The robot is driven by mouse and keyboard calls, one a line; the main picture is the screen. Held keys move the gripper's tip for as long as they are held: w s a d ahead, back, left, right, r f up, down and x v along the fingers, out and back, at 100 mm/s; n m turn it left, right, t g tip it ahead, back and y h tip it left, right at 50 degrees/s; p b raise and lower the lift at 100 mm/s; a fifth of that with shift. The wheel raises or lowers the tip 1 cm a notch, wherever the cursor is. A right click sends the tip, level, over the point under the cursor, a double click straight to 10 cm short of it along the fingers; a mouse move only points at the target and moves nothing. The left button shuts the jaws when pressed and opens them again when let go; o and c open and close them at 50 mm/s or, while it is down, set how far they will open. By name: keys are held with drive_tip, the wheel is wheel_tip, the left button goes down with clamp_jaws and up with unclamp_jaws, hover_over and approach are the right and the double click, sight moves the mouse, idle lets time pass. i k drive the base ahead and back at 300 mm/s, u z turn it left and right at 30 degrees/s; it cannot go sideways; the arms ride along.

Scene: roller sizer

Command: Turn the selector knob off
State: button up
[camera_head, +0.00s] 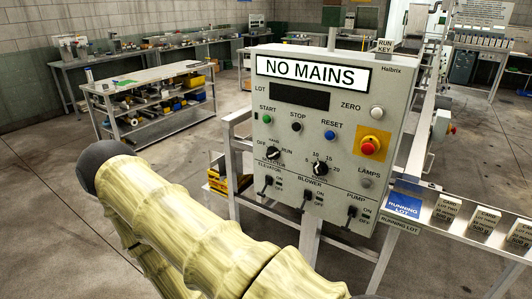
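The selector knob (272,153) is a small black knob on the left of the grey control panel (345,95), between the labels OFF and RUN, with HAND above it. Its pointer is too small to read for certain.
A second black knob (320,169) with numbers sits right of the selector. Three toggle switches are below. A red emergency stop (370,146) is on the right. A slanted rail (470,222) with blocks stands at right. A shelved workbench (150,100) is behind.

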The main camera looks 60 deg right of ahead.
sight(273, 153)
drive_tip(key=k, duration=0.4)
drive_tip(key=z, duration=0.7)
drive_tip(key=i, duration=0.5)
